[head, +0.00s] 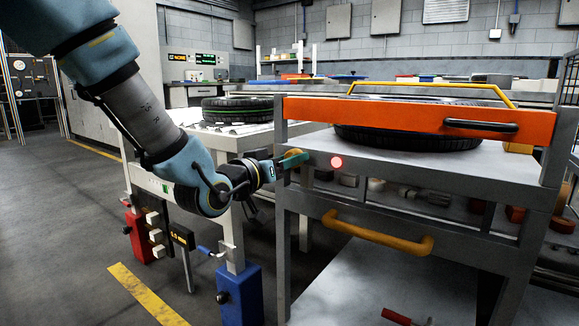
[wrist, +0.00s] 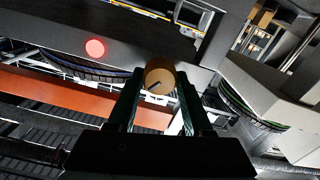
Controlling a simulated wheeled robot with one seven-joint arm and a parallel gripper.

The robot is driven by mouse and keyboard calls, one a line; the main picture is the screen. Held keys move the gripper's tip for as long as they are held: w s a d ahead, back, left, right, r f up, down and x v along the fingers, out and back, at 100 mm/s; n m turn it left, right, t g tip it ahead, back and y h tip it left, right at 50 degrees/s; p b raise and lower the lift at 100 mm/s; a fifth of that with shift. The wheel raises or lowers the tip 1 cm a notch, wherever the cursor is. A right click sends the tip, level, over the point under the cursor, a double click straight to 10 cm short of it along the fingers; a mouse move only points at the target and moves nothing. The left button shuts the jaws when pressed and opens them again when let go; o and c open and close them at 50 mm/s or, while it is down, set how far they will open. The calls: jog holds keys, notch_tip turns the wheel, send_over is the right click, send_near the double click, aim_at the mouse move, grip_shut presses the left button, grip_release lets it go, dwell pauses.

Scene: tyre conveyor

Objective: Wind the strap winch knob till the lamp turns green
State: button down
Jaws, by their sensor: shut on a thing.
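The strap winch knob (wrist: 160,88) is a round tan-orange knob with a dark mark on its face. In the wrist view it sits between my two green fingers. My gripper (wrist: 158,95) is shut on it. In the head view my gripper (head: 292,160) reaches the left end of the cart frame, and the knob is mostly hidden behind the fingers. The lamp (head: 337,162) glows red on the grey frame just right of my gripper. It also shows red in the wrist view (wrist: 95,48). An orange strap bar (head: 400,118) crosses in front of a black tyre (head: 410,138) on the cart.
A yellow handle (head: 375,236) sticks out from the cart front below the lamp. A second tyre (head: 237,109) lies on the conveyor at the back left. A blue box post (head: 240,292) and a red one (head: 138,235) stand below my arm. The floor at left is clear.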

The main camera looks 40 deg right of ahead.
jog(key=m+b, duration=0.3)
jog(key=m, duration=0.3)
jog(key=shift+f+b, duration=0.1)
jog(key=shift+b, duration=0.3)
dwell(0.3)
jog(key=shift+c, duration=1.5)
grip_release()
jog(key=shift+a, duration=0.1)
jog(key=b+v, duration=0.3)
jog(key=v, duration=0.7)
jog(key=shift+a, duration=0.25)
